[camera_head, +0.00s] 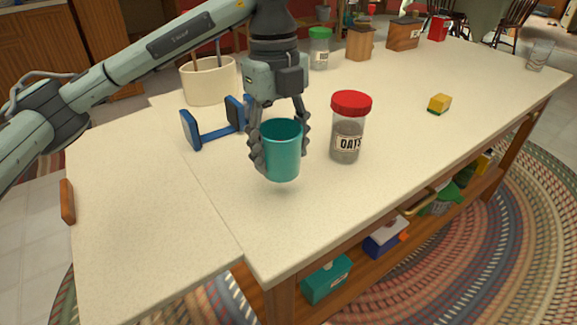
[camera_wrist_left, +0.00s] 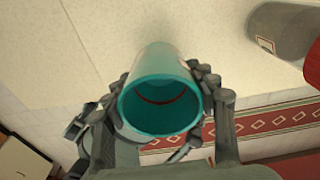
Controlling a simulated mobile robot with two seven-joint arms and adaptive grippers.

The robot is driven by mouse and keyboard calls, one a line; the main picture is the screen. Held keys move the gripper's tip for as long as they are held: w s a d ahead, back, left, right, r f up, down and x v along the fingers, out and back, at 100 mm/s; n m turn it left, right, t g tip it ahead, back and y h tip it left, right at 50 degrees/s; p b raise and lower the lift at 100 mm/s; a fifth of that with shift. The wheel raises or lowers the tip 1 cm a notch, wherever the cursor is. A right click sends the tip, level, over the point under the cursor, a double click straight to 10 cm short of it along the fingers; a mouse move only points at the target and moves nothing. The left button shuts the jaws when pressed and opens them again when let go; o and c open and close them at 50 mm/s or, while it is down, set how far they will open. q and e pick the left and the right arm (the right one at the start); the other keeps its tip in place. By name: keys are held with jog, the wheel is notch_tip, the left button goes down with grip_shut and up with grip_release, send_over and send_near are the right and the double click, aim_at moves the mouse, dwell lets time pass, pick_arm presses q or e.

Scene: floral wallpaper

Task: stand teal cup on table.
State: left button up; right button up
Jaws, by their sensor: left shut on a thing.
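The teal cup (camera_head: 282,152) is upright between the fingers of my left gripper (camera_head: 278,140), which is shut on it. A soft shadow shows below the cup on the cream table (camera_head: 225,215); I cannot tell for sure whether its base touches the tabletop. In the left wrist view the teal cup (camera_wrist_left: 162,100) shows its open mouth toward the camera, with the left gripper's fingers (camera_wrist_left: 158,115) on both sides of it. Its inside looks empty. My right gripper is not in view.
A red-lidded oats jar (camera_head: 347,135) stands close to the cup's right. A blue holder (camera_head: 215,130) and a cream utensil crock (camera_head: 208,82) are behind on the left. A yellow-green block (camera_head: 439,103) lies farther right. The front tabletop is clear.

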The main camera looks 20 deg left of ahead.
aim_at(287, 171)
pick_arm(q)
jog(key=shift+w+d+f, duration=0.1)
jog(key=shift+d+f, duration=0.3)
jog(key=shift+d, duration=0.2)
notch_tip(287, 171, down, 4)
jog(key=shift+r, duration=0.1)
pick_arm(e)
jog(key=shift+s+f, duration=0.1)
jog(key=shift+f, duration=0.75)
pick_arm(q)
jog(key=shift+f, duration=0.25)
jog(key=o, duration=1.2)
jog(key=shift+o, duration=0.2)
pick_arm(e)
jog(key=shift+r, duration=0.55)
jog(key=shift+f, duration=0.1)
pick_arm(q)
jog(key=shift+r, duration=0.1)
